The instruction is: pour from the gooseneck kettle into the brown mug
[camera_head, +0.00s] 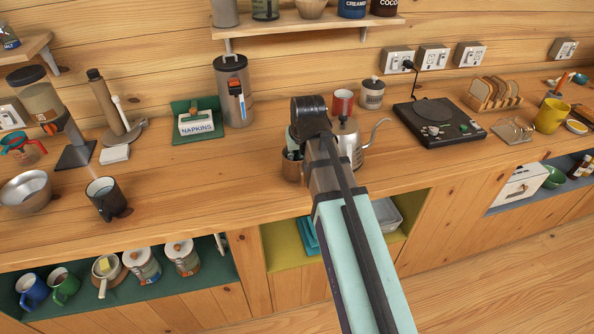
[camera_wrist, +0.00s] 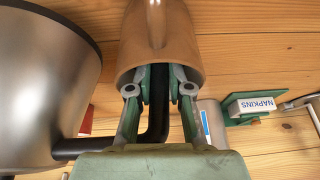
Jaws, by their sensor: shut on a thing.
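The silver gooseneck kettle (camera_head: 348,142) is just right of my gripper (camera_head: 292,146) in the head view, its thin spout pointing right. It fills the left of the wrist view (camera_wrist: 45,85). My gripper (camera_wrist: 160,90) is shut on its black handle (camera_wrist: 158,105). The kettle looks upright; whether it touches the counter is hidden by my arm. A copper-brown vessel (camera_head: 291,170), which seems to be the brown mug, is directly by my fingers. In the wrist view the brown vessel (camera_wrist: 160,45) lies behind the fingertips, partly covered by them; contact cannot be told.
A red can (camera_head: 343,102) and a lidded canister (camera_head: 371,93) stand behind the kettle. A black turntable-like device (camera_head: 438,120) is to the right. A napkin box (camera_head: 198,122) and tall cylinder (camera_head: 234,90) are to the left. A dark mug (camera_head: 107,199) is farther left; counter between is clear.

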